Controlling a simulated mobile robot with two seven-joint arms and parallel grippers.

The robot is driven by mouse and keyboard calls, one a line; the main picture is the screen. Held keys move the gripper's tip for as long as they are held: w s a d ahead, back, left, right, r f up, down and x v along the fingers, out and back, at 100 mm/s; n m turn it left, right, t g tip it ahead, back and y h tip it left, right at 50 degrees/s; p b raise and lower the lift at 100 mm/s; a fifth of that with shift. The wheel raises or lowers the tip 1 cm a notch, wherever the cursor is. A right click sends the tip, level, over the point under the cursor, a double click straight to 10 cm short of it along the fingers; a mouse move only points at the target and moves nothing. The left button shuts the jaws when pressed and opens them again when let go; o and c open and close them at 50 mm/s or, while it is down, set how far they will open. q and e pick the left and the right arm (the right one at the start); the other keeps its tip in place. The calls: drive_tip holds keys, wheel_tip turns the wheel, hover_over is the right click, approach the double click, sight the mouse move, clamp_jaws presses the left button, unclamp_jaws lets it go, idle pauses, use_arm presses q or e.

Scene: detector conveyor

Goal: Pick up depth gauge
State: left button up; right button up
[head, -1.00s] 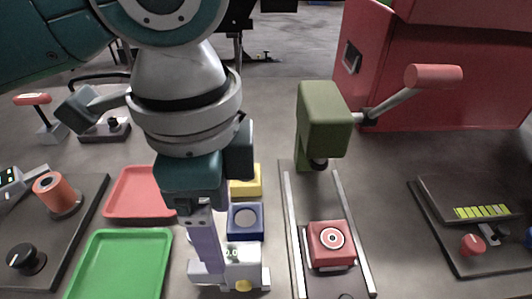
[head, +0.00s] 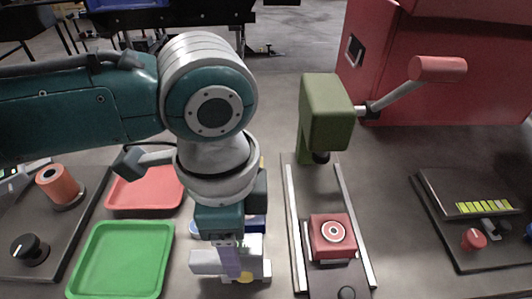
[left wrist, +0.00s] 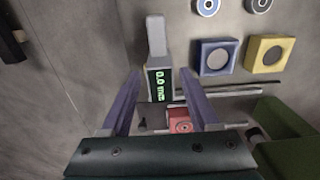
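The depth gauge (head: 206,263) is a pale grey-white device at the front, left of the conveyor, partly hidden by my left gripper (head: 231,262). In the left wrist view the gauge (left wrist: 157,48) shows a dark display with green digits. My left gripper (left wrist: 158,100) is open there, its two purple fingers apart on either side of the gauge's display end. I cannot tell whether a finger touches it. My right gripper is not in view.
A conveyor (head: 293,235) carries a red block (head: 333,236) under a green stamping head (head: 327,110). Blue (left wrist: 216,56) and yellow (left wrist: 268,52) blocks lie near the gauge. Green (head: 121,258) and red (head: 145,192) trays are left. A control panel (head: 472,222) is right.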

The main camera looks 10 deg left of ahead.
use_arm(q)
clamp_jaws()
